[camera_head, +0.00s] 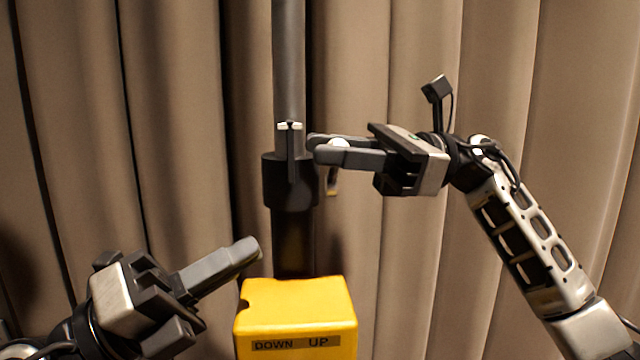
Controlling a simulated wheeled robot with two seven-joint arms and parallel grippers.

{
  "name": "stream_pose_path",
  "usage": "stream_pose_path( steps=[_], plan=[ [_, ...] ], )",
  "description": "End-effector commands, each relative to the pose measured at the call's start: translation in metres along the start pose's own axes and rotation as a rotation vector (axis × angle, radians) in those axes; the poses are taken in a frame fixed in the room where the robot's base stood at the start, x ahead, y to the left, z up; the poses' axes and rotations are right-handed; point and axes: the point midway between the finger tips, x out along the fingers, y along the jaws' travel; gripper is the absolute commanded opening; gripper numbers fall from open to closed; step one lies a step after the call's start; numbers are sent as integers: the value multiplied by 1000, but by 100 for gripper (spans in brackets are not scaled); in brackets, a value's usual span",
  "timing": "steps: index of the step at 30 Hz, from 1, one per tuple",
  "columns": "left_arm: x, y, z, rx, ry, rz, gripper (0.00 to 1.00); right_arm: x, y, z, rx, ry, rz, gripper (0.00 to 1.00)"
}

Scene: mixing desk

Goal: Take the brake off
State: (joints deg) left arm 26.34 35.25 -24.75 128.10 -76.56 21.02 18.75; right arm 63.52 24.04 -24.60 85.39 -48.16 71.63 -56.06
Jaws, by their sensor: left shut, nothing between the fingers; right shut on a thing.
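A grey upright pole (289,70) runs down into a dark collar (272,182). A thin dark upright piece with a pale top (290,126) sits on the collar's front. My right gripper (318,147) reaches in from the right at the collar's upper right side. It is shut on a small part there, with a rounded white knob (339,143) showing at its fingers. The rest of the held part is hidden by the fingers. My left gripper (250,250) is shut and empty at lower left, pointing up and right, left of the pole and apart from the collar.
A yellow box (297,300) labelled DOWN and UP stands in front of the pole's lower part, close to my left fingertips. A small brownish-yellow piece (332,182) hangs below my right fingers. A brown pleated curtain (180,120) fills the background.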

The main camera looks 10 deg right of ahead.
Motion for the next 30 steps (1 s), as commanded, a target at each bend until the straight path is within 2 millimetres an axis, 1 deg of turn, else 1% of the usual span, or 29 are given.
stream_pose_path(
  steps=[1, 3, 5, 8, 11, 21, 25, 30],
  plan=[
    [2, -3, -4, 72, 38, 11, 0, 0, 1, -5, 12, 8, 5, 0],
    [3, -4, -7, 133, 71, 23, 0, 0, 1, -5, 12, 8, 5, 0],
    [6, -5, -9, 161, 85, 27, 0, 0, 1, -5, 12, 8, 5, 0],
    [16, -5, -10, 171, 91, 28, 0, 0, 1, -5, 12, 8, 5, 0],
    [32, -6, -12, 170, 90, 25, 0, 0, 1, -5, 12, 8, 5, 0],
    [104, -3, -18, 162, 89, 25, 0, 0, 1, -5, 12, 8, 5, 0],
    [110, -4, 2, 166, 86, 31, 0, 0, 1, -5, 12, 8, 5, 0],
    [115, -6, 16, 163, 87, 30, 0, 0, 1, -5, 12, 8, 4, 0]
  ],
)
